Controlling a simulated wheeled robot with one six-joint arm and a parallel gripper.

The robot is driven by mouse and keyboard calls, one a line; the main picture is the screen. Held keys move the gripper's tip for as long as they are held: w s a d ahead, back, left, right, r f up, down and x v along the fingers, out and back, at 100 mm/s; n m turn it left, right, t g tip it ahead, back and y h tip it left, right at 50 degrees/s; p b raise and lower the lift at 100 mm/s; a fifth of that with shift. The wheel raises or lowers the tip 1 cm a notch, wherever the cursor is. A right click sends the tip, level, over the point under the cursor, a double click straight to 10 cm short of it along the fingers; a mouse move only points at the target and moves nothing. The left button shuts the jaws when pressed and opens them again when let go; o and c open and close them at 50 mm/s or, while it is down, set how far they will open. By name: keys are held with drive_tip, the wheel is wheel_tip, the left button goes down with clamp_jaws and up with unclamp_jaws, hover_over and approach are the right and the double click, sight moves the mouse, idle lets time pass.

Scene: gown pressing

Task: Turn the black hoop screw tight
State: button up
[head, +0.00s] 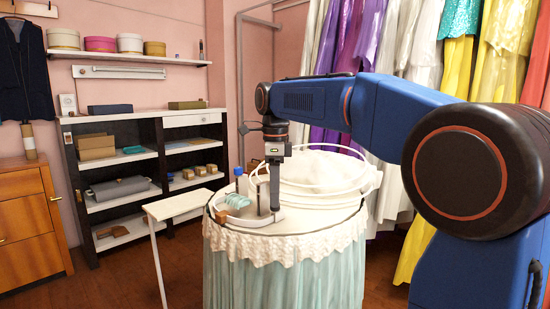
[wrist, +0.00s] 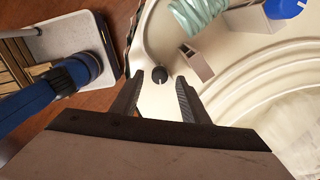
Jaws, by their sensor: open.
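The black hoop screw (wrist: 160,75) shows in the wrist view as a small dark round knob with a light mark on it. It sits on a cream surface beside a pale hoop band. My gripper (wrist: 157,85) is open, with one finger left of the knob and the other right of it. The fingers are apart from the knob in the picture; their height over it is hard to tell. In the head view my gripper (head: 274,208) points down over the front left of the round table (head: 290,225). The screw is too small to make out there.
White hoops (head: 325,172) and white fabric lie on the table behind my gripper. A teal roll (head: 237,201) and a blue-topped item (head: 238,172) are close on its left. A small pale block (wrist: 196,62) stands right of the screw. A narrow white side table (head: 178,205) stands left.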

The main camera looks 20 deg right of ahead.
wheel_tip(320, 180, up, 16)
drive_tip(key=shift+f, duration=0.2)
idle(0.6)
drive_tip(key=s+d+f+n+t, duration=0.2)
drive_tip(key=s+f+n, duration=0.8)
drive_tip(key=s+f, duration=0.5)
drive_tip(key=s+d+f+n+t, duration=0.2)
drive_tip(key=s+d+f+n, duration=0.3)
drive_tip(key=s+f+n, duration=0.6)
drive_tip(key=s+f, duration=0.5)
drive_tip(key=f, duration=0.6)
drive_tip(key=shift+n+t, duration=0.3)
drive_tip(key=shift+t, duration=0.1)
